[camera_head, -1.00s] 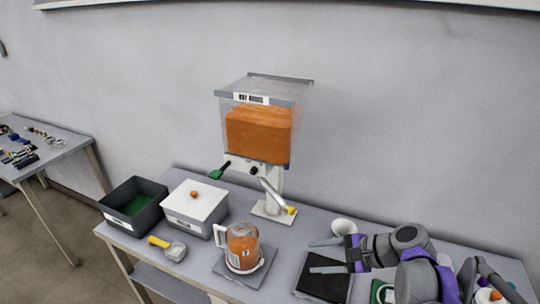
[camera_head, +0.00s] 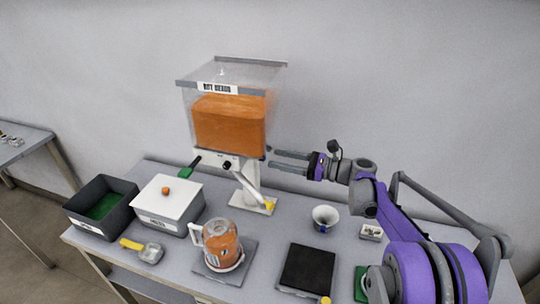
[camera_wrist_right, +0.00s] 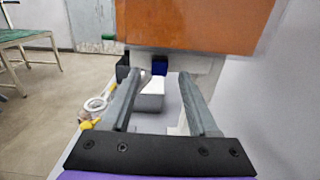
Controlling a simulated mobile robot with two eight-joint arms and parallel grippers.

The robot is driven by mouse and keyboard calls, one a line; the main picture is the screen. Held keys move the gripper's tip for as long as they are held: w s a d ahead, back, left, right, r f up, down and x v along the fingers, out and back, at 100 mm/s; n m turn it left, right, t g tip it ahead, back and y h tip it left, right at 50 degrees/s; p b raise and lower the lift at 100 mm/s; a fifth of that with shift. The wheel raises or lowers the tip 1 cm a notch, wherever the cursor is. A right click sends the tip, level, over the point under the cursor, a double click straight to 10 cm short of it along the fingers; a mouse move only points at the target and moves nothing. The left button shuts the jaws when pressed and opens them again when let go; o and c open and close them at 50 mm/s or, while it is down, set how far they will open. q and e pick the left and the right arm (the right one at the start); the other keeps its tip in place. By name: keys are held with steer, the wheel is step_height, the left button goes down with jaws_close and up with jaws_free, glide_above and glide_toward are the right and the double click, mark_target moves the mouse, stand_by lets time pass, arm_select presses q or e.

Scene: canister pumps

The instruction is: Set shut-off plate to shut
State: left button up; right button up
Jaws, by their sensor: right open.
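The clear hopper (camera_head: 228,110) with an orange block of contents stands on a white base in the head view. A green-handled slide (camera_head: 190,166), which looks like the shut-off plate, sticks out to the left under the hopper. My right gripper (camera_head: 272,159) is open and empty, pointing left, just right of the hopper's underside. The plate itself is hidden inside the base. My left gripper is not in view.
A white lidded box (camera_head: 167,202) and a dark bin (camera_head: 100,212) are at the left. A white cup (camera_head: 325,217) and black pad (camera_head: 307,268) lie below my right arm.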

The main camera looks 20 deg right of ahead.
steer(key=shift+x, duration=1.6)
steer(key=shift+c, duration=0.2)
jaws_close()
